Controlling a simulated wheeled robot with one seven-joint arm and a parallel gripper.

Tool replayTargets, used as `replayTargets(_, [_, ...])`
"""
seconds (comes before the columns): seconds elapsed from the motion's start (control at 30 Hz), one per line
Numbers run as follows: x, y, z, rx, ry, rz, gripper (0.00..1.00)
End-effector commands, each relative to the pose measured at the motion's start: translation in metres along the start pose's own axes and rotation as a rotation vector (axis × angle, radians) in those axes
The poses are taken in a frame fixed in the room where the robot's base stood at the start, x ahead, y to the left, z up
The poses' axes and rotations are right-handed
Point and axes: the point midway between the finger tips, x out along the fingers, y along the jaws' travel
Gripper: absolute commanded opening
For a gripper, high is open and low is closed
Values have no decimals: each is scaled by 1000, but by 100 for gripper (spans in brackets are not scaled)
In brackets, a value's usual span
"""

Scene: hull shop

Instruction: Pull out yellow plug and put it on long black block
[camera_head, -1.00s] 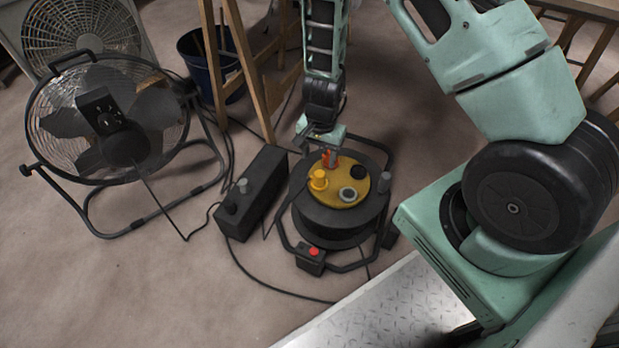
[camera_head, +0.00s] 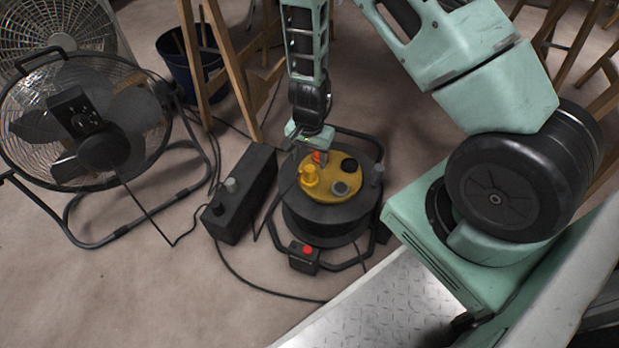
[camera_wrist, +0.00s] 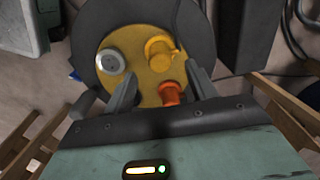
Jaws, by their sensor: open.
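The yellow plug (camera_head: 309,176) stands in the yellow round face (camera_head: 332,195) of a black cable reel. In the wrist view the yellow plug (camera_wrist: 160,49) lies just beyond the fingertips, with a dark cable running up beside it. My gripper (camera_wrist: 163,70) is open above the reel face, its fingers on either side of an orange plug (camera_wrist: 171,94). Nothing is held. In the head view my gripper (camera_head: 318,155) is partly hidden and sits behind the yellow plug. The long black block (camera_head: 258,183) lies on the floor left of the reel and also shows in the wrist view (camera_wrist: 240,35).
A grey round fitting (camera_wrist: 110,62) is on the reel face. A fan (camera_head: 90,130), wooden legs (camera_head: 225,80) and a blue bucket (camera_head: 178,75) surround the area. Cables cross the floor.

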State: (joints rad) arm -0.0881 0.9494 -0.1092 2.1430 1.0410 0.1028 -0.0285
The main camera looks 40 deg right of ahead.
Motion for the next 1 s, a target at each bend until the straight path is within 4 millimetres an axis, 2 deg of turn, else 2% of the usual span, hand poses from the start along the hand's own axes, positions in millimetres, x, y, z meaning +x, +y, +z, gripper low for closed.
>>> replayTargets(0.03, [15,0,0,0,0,0,56])
replayTargets(0.1, [25,0,0,0,0,0,56])
replayTargets(0.4, [58,0,0,0,0,0,56])
replayTargets(1.0, [61,0,0,0,0,0,56])
